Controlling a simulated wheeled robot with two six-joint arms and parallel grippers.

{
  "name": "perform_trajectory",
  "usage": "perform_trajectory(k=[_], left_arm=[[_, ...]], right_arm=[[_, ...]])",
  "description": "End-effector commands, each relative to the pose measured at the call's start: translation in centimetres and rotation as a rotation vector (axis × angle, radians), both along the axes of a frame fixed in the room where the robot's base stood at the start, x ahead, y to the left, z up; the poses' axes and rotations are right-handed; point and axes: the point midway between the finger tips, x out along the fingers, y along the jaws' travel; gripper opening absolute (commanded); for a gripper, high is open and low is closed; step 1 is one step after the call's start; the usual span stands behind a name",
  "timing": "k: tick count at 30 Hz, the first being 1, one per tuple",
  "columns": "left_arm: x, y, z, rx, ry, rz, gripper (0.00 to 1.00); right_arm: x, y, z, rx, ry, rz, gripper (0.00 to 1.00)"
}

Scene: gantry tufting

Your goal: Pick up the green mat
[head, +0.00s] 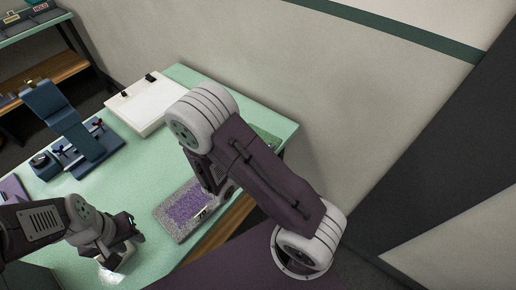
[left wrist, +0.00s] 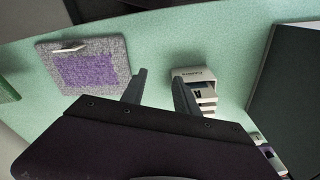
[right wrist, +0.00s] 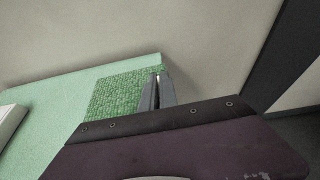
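The green mat (right wrist: 118,97) is a textured green square on the light green table, near its far right corner in the right wrist view. In the head view a strip of it (head: 268,136) shows behind my right arm. My right gripper (right wrist: 158,78) is at the mat's right part, its fingers close together with a small pale piece between the tips, seemingly a tab on the mat. The mat looks flat on the table. In the head view my right fingers are hidden. My left gripper (left wrist: 158,82) is open and empty, above the table's near part.
A grey mat with a purple centre (left wrist: 90,68) and a pale tab lies on the table. A small white stacked holder (left wrist: 194,80) stands near my left fingers. A white tray (head: 143,103) and a blue stand (head: 62,112) are farther back. A wall borders the table.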

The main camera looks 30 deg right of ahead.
Motion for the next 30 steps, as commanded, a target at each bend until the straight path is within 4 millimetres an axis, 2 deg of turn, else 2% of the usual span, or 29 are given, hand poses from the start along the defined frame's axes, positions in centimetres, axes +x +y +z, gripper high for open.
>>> perform_trajectory(k=[2,3,6,15,20,30], left_arm=[[0.0,0.0,-0.3,0.000,0.000,0.000,0.36],[0.0,0.0,1.6,0.000,0.001,0.000,0.36],[0.0,0.0,3.9,0.000,-0.001,0.000,0.36],[0.0,0.0,8.8,0.000,0.000,0.000,0.36],[0.0,0.0,9.6,0.000,0.000,0.000,0.36],[0.0,0.0,9.5,0.000,0.000,0.000,0.36]], right_arm=[[-1.6,-0.3,0.9,0.000,-0.001,0.002,0.00],[-2.0,-0.4,2.2,-0.003,0.004,0.002,0.00],[-3.2,-0.7,3.0,-0.004,0.006,0.003,0.00],[-5.4,-1.1,4.1,-0.003,0.003,0.001,0.00],[-5.9,-1.2,3.9,-0.001,0.000,0.000,0.00],[-6.0,-1.3,3.7,0.000,-0.002,0.000,0.00]])
